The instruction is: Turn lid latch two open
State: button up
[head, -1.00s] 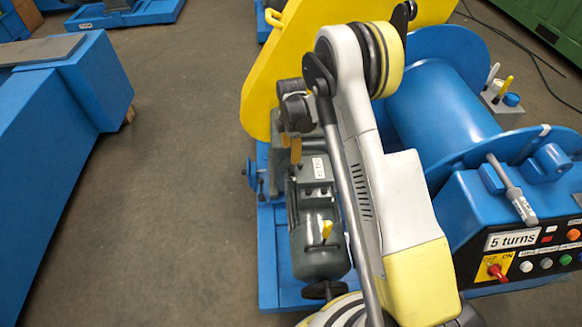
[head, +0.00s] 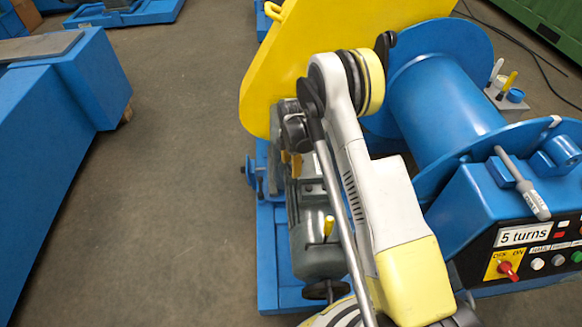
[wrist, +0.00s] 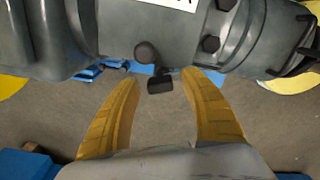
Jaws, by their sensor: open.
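In the wrist view a small black latch (wrist: 160,85) hangs below a round dark boss on the underside edge of a grey cylindrical housing (wrist: 118,30). I cannot read a number on the latch. My gripper (wrist: 160,74) is open, its two yellow fingers on either side of the latch, with visible gaps and nothing held. In the head view the gripper's yellow fingers (head: 291,165) show partly, close to the grey motor unit (head: 312,245); my arm hides much of this area and the latch.
A yellow guard (head: 285,70) stands behind my wrist. A blue drum (head: 445,95) and control box (head: 470,215) are at the right. A yellow-handled lever (head: 329,226) stands on the motor unit. Open floor (head: 190,170) lies to the left, before a blue bench (head: 60,130).

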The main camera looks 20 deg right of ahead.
grip_shut()
jog(key=m, duration=0.4)
jog(key=shift+m, duration=0.3)
grip_release()
jog(key=shift+d, duration=0.1)
notch_tip(320, 180, up, 12)
